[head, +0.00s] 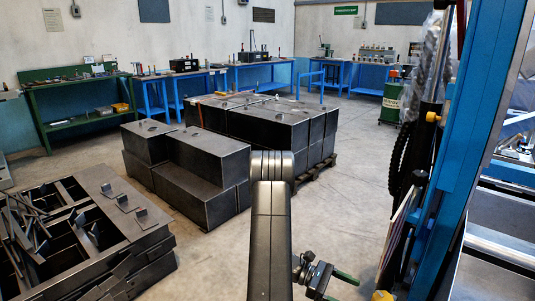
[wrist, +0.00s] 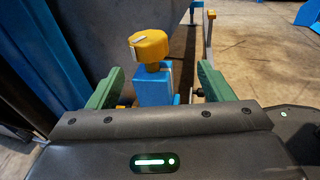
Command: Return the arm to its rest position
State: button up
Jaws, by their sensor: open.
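My arm (head: 270,225) reaches forward from the bottom middle of the head view and bends near its top. My gripper (head: 346,288) is low in the head view, to the right of the arm, with its green fingers partly cut off by the lower edge. In the wrist view my gripper (wrist: 160,76) has its two green fingers wide apart. A blue block with a yellow knob (wrist: 149,46) shows in the gap between them. The fingers do not appear to touch it; its depth relative to the fingertips is hard to tell.
A blue upright frame (head: 478,130) stands close on the right. Dark metal blocks (head: 200,175) and a stack of metal frames (head: 95,215) lie ahead and left. Workbenches (head: 85,115) line the walls. Bare concrete floor (head: 350,190) lies between the blocks and the blue frame.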

jog(key=shift+w+d+f+m+g+y+p, duration=0.2)
jog(key=shift+d+m+y+p, duration=0.4)
jog(key=shift+m+y+p, duration=0.6)
jog(key=shift+w+d+r+m+g+y+p, duration=0.15)
jog(key=shift+d+m+g+y+p, duration=0.2)
jog(key=shift+d+m+y+p, duration=0.75)
jog(key=shift+w+d+f+m+g+y+p, duration=0.2)
jog(key=shift+m+y+p, duration=0.6)
jog(key=shift+y+p, duration=0.85)
jog(key=shift+a+y+b, duration=0.1)
jog(key=shift+y+b, duration=0.15)
jog(key=shift+b, duration=0.05)
jog(key=shift+r, duration=0.1)
